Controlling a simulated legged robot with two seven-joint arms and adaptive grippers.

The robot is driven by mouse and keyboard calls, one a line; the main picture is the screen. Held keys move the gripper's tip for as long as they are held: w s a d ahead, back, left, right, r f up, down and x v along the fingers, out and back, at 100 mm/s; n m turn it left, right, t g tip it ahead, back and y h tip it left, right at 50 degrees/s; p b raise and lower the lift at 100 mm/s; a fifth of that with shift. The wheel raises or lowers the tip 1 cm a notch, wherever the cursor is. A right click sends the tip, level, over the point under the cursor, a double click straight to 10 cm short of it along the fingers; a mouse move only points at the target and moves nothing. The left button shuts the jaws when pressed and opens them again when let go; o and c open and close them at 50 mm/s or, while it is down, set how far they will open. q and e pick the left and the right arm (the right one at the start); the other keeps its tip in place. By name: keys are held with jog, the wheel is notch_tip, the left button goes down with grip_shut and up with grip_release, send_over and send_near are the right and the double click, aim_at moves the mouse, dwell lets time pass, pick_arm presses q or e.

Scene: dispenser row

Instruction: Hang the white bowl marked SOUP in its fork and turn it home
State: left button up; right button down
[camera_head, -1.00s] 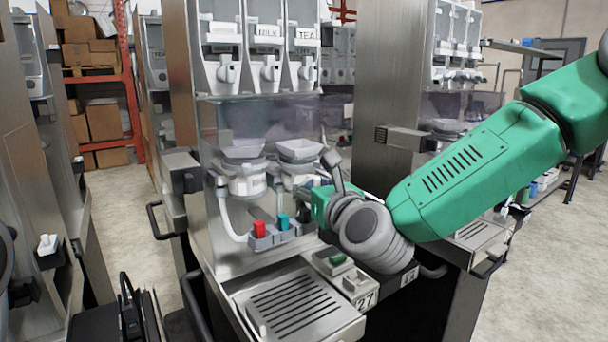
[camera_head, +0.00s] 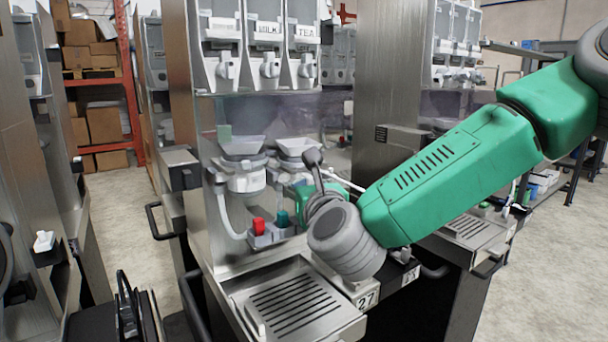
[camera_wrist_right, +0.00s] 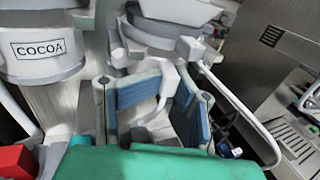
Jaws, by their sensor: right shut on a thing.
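My right gripper (camera_wrist_right: 158,112) shows in the wrist view with blue-padded fingers on either side of a white spout-like part under a white bowl (camera_wrist_right: 140,55). It is shut on that part. In the head view the bowl's wide funnel top (camera_head: 297,148) shows to the right of a second white bowl (camera_head: 246,180). My wrist hides most of the held bowl's lower part. The second bowl reads COCOA (camera_wrist_right: 40,48) in the wrist view. I cannot read a SOUP mark, and the fork is hidden. My left gripper is out of view.
Canisters marked MILK and TEA (camera_head: 303,45) hang above. A drip tray (camera_head: 292,303) juts out in front. A white bent tube (camera_wrist_right: 240,105) runs right of my gripper.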

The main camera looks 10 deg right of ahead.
jog(key=shift+s+a, duration=0.1)
jog(key=shift+a, duration=0.25)
jog(key=shift+a+m+h+b, duration=0.3)
jog(key=shift+m+h+b, duration=0.4)
jog(key=shift+h, duration=0.6)
jog(key=shift+a, duration=0.1)
jog(key=m+h, duration=0.1)
jog(key=a+m+h+b, duration=0.1)
jog(key=shift+g+h, duration=0.3)
jog(key=shift+g, duration=0.1)
jog(key=shift+d, duration=0.1)
